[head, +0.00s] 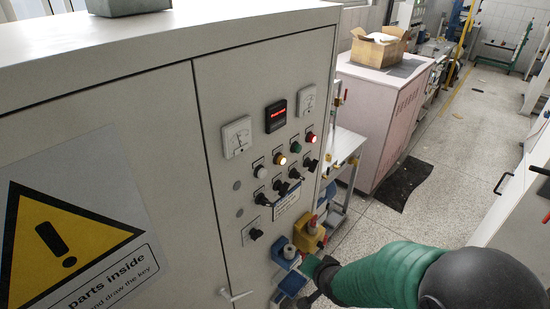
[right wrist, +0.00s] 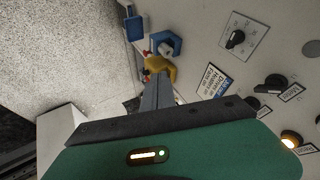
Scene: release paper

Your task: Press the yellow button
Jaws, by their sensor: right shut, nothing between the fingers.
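The yellow button (head: 280,159) is a small lit round button on the grey cabinet's front panel, in a row between a white button (head: 260,172) and a green one (head: 296,147). In the right wrist view the yellow button (right wrist: 290,140) glows at the lower right edge, partly behind my green gripper body. My right gripper (head: 318,270) is below and right of the button, near the blue and yellow sockets. Its grey fingers (right wrist: 156,85) are shut and empty, pointing toward the yellow socket; contact cannot be told. My left gripper is not in view.
A yellow socket (head: 309,235) and blue sockets (head: 285,255) stick out low on the cabinet (head: 262,70). Black rotary switches (head: 281,187) sit below the buttons, and a red button (head: 310,137) is at the row's right. A pink cabinet (head: 380,115) stands behind; floor is open to the right.

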